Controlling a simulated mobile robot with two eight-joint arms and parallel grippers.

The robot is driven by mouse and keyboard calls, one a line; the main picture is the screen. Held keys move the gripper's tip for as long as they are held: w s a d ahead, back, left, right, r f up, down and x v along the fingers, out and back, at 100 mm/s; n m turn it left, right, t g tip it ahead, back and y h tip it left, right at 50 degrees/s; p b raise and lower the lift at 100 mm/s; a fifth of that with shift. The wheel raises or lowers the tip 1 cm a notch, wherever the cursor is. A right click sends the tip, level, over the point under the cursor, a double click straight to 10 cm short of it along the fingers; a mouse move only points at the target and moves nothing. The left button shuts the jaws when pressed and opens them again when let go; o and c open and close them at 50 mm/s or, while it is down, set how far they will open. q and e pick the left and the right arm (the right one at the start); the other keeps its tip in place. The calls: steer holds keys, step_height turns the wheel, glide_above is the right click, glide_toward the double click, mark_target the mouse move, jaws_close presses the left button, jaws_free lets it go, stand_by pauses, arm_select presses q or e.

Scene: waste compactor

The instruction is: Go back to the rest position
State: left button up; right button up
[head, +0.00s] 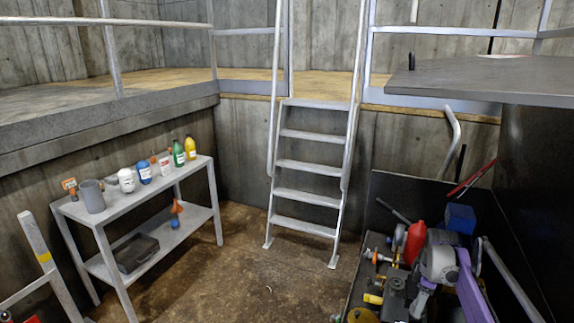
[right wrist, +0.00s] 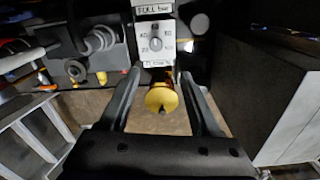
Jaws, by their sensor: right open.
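My right gripper (right wrist: 160,76) is open in the right wrist view, with its two dark fingers spread apart. A round yellow knob (right wrist: 162,98) appears between the fingers, with visible gaps on both sides; its depth relative to them is hard to tell. Behind it is a white dial panel (right wrist: 156,44) with markings and a label above. In the head view, my right arm is at the lower right, among the machine parts; its fingers are hard to make out there. My left gripper does not show.
Machine parts, including a red part (head: 415,243) and a blue block (head: 460,218), crowd the lower right. A grey shelf table (head: 150,199) with bottles stands left. A metal ladder (head: 308,166) rises at the back. The brown floor (head: 240,270) between is clear.

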steer(key=s+a+r+m+t+p, duration=0.1)
steer(key=s+a+r+m+p, duration=0.1)
steer(key=s+a+r, duration=0.5)
steer(key=s+a+r+m+t+p, duration=0.1)
steer(key=s+a+r+m, duration=0.3)
steer(key=a, duration=0.6)
arm_select(q)
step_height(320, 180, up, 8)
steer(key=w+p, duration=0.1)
steer(key=p, duration=0.2)
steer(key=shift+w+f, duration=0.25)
arm_select(e)
steer(key=s+a+f+m+t, duration=0.1)
steer(key=s+a+m, duration=0.1)
steer(key=s+a, duration=0.3)
steer(key=s+a+f+m+t, duration=0.2)
steer(key=s+a, duration=0.2)
steer(key=s, duration=0.9)
steer(key=shift+s+a+f, duration=0.15)
steer(key=shift+s+a, duration=0.2)
steer(key=shift+a, duration=0.05)
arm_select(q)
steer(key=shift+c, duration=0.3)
arm_select(e)
steer(key=shift+c, duration=0.3)
